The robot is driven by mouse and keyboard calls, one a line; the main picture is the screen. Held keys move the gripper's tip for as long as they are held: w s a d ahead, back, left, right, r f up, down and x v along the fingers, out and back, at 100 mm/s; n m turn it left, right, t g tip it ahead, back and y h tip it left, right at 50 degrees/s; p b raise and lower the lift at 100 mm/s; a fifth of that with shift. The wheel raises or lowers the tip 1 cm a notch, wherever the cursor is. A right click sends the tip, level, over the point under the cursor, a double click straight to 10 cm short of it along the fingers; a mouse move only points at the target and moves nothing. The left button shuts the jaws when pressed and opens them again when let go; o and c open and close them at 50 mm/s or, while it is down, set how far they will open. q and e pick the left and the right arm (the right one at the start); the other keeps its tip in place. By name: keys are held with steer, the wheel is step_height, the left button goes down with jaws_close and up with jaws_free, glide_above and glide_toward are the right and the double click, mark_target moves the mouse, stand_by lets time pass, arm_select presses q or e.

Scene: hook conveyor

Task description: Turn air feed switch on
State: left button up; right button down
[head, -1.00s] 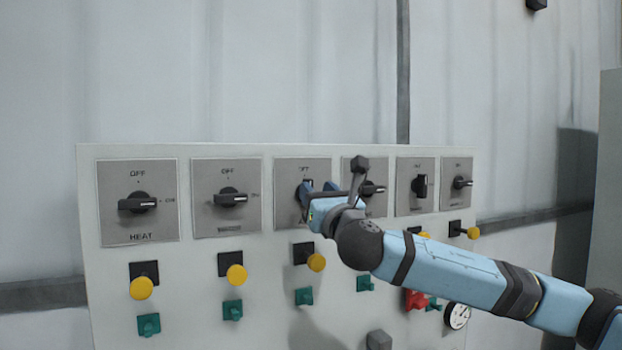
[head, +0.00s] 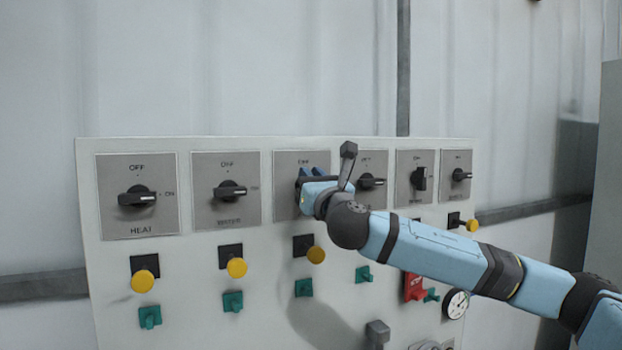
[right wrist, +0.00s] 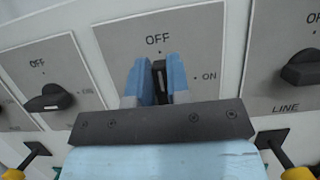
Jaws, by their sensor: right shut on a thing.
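A black rotary switch (right wrist: 159,78) sits on a grey plate (right wrist: 216,50), the third from the left on the panel. In the right wrist view its knob stands nearly upright, pointing at OFF; ON is marked to the right. My right gripper (head: 312,173) reaches it from the right. In the right wrist view its two blue fingers (right wrist: 160,66) are closed on either side of the knob. The plate's lower label is hidden by the gripper. My left gripper is not in view.
The upright white panel (head: 200,330) carries a row of similar switches, including a HEAT switch (head: 137,196) at far left. Below are yellow buttons (head: 237,268), green knobs (head: 232,301) and a round gauge (head: 456,304). A grey block (head: 377,333) juts out low at centre.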

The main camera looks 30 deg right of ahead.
steer(key=m+g+h, duration=0.2)
steer(key=m, duration=0.5)
steer(key=d+f+m+g+h, duration=0.1)
steer(key=m+g+h, duration=0.1)
steer(key=m, duration=0.6)
steer(key=d+f+m+g+h+p, duration=0.1)
steer(key=m+g+h, duration=0.1)
steer(key=m, duration=0.5)
steer(key=shift+h, duration=0.3)
steer(key=shift+m, duration=0.3)
steer(key=c, duration=1.1)
jaws_free()
